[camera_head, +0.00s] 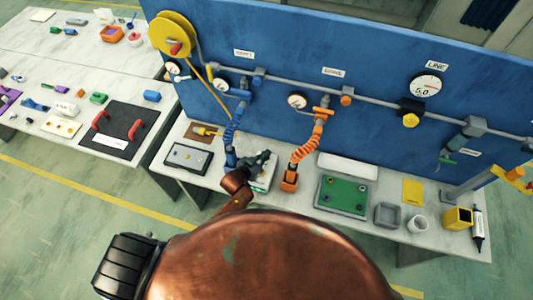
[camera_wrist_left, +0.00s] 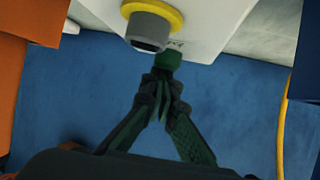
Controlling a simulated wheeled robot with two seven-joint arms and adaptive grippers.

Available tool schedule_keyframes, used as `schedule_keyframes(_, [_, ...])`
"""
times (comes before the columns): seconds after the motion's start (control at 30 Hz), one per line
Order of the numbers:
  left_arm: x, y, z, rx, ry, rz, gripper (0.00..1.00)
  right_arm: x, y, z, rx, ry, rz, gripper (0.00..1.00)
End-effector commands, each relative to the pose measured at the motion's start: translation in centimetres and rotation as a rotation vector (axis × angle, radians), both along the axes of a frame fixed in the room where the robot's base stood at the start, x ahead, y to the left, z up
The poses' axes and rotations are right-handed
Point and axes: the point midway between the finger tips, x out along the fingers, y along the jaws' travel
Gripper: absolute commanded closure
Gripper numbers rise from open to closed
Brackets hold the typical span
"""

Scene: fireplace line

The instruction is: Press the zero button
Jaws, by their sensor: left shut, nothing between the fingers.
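My left gripper (camera_head: 264,160) is over the bench, at a small white box (camera_head: 262,182) between the blue hose and the orange hose. It is shut and empty. In the left wrist view, my left gripper's fingertips (camera_wrist_left: 162,82) are together just below a small green button (camera_wrist_left: 168,60) on the white box (camera_wrist_left: 205,25). They look very close to it; I cannot tell whether they touch. A larger grey knob (camera_wrist_left: 148,32) with a yellow ring is above the green button. Dark lettering between them is partly hidden and unreadable. My right gripper is not in view.
A blue hose (camera_head: 232,128) hangs left of the gripper, and an orange hose (camera_head: 307,150) ends in an orange block at right. The blue panel (camera_head: 370,55) with pipes and gauges rises behind. A green-topped tray (camera_head: 343,194) stands farther right.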

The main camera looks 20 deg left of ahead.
Motion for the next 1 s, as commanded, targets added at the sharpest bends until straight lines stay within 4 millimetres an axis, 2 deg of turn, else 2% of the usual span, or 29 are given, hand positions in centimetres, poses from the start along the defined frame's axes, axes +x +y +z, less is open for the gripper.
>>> schedule_keyframes(0.03, [-0.4, 0.0, -0.6, 0.004, 0.023, 0.002, 1.0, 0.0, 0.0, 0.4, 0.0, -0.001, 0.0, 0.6])
schedule_keyframes(0.07, [-0.2, -0.1, -0.2, 0.003, 0.022, 0.002, 1.0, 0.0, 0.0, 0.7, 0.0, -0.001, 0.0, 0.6])
schedule_keyframes(0.23, [1.5, -0.9, 2.8, 0.0, 0.003, 0.002, 1.0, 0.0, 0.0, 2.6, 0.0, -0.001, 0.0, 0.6])
schedule_keyframes(0.27, [1.3, -0.7, 3.0, 0.001, 0.003, 0.002, 1.0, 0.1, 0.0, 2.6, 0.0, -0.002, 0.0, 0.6])
schedule_keyframes(0.47, [-2.5, 0.7, 4.6, 0.001, 0.0, 0.002, 1.0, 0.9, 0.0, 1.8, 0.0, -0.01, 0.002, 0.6])
schedule_keyframes(0.6, [-4.6, 1.4, 5.9, 0.0, -0.002, 0.002, 1.0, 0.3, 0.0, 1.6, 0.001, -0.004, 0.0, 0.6])
schedule_keyframes(0.73, [-5.9, 1.9, 6.7, -0.001, -0.004, 0.001, 1.0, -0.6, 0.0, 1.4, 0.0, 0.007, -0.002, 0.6])
schedule_keyframes(1.0, [-6.7, 2.1, 7.3, -0.001, -0.005, 0.001, 1.0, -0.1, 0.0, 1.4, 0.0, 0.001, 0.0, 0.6])
